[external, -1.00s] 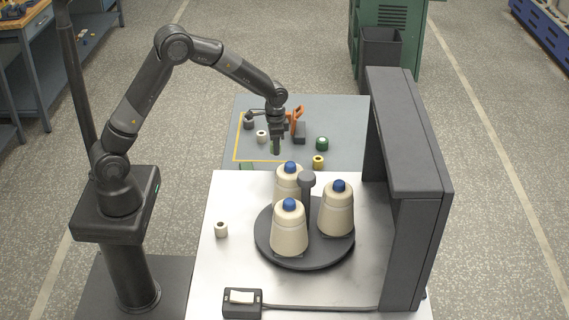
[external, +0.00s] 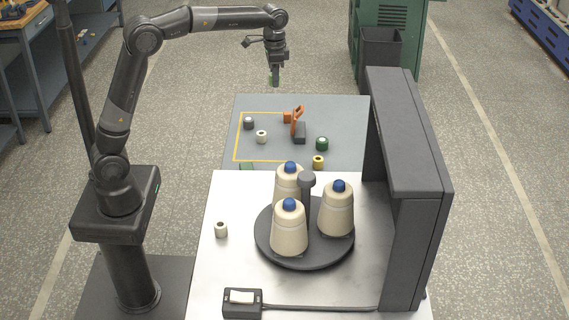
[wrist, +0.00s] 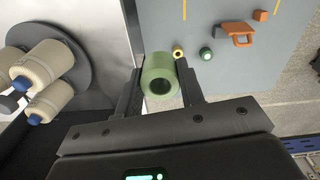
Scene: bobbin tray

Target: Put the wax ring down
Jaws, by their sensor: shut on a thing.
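The ring's open end faces the camera. In the external view only a bit of green of the wax ring (external: 270,80) shows at the fingertips. A yellow outline (external: 236,140) is marked on the left part of the surface.
Inside the outline stand a grey bobbin (external: 248,124) and a white one (external: 261,137). An orange-handled tool (external: 297,122), a green bobbin (external: 322,144) and a yellow one (external: 318,162) stand to the right. Large cones (external: 289,232) fill a dark turntable (external: 305,262) nearer.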

